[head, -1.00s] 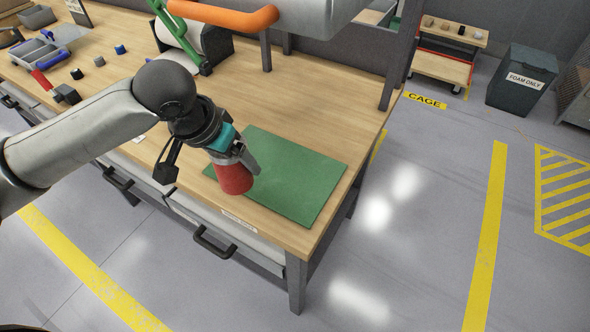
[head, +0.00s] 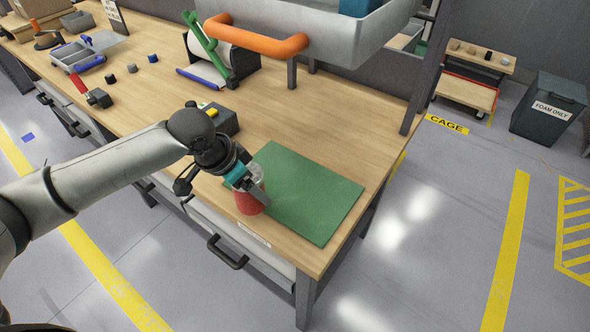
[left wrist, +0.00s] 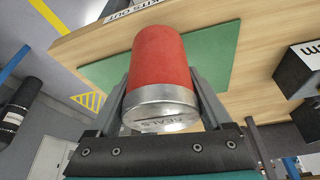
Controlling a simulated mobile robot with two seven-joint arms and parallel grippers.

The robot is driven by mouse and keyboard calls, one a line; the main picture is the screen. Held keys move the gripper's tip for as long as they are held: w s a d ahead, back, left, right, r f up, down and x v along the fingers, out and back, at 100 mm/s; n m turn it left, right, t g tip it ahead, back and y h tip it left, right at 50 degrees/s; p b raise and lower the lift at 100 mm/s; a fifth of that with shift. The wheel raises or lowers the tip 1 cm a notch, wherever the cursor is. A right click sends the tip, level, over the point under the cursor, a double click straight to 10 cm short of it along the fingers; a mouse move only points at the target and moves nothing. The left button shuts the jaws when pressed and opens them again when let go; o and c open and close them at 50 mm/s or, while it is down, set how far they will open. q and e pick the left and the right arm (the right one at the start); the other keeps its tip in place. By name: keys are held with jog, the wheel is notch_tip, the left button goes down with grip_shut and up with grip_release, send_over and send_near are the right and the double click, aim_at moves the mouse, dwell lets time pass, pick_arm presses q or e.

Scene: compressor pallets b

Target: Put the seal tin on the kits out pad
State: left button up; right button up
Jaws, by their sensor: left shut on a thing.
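The seal tin is a red cylinder with a silver end marked with lettering. In the head view the tin (head: 248,202) is at the left front part of the green pad (head: 312,194), near the bench's front edge. My left gripper (head: 255,190) is shut on it. In the left wrist view the tin (left wrist: 160,75) sits between the two fingers of my left gripper (left wrist: 165,92), its silver end nearest the camera and the pad (left wrist: 218,50) behind it. I cannot tell whether the tin touches the pad. My right gripper is not in view.
The wooden bench (head: 150,95) is clear around the pad's back. A dark box (head: 222,118) stands behind my left wrist. A grey bin (head: 330,40) with an orange rail (head: 255,38) is above the bench. A drawer handle (head: 228,252) juts out below the front edge.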

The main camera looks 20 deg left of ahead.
pick_arm(q)
jog(key=w+d, duration=0.2)
jog(key=w, duration=0.1)
jog(key=w+d, duration=0.2)
jog(key=w, duration=0.1)
jog(key=w+d+b, duration=0.1)
jog(key=w+d, duration=0.1)
jog(key=w, duration=0.2)
jog(key=shift+d, duration=0.25)
jog(key=shift+f+b, duration=0.5)
jog(key=shift+f, duration=1.3)
jog(key=o, duration=1.4)
jog(key=shift+f, duration=0.1)
jog(key=p+v, duration=0.2)
jog(key=v, duration=1)
jog(key=shift+p, duration=0.35)
jog(key=shift+d, duration=0.1)
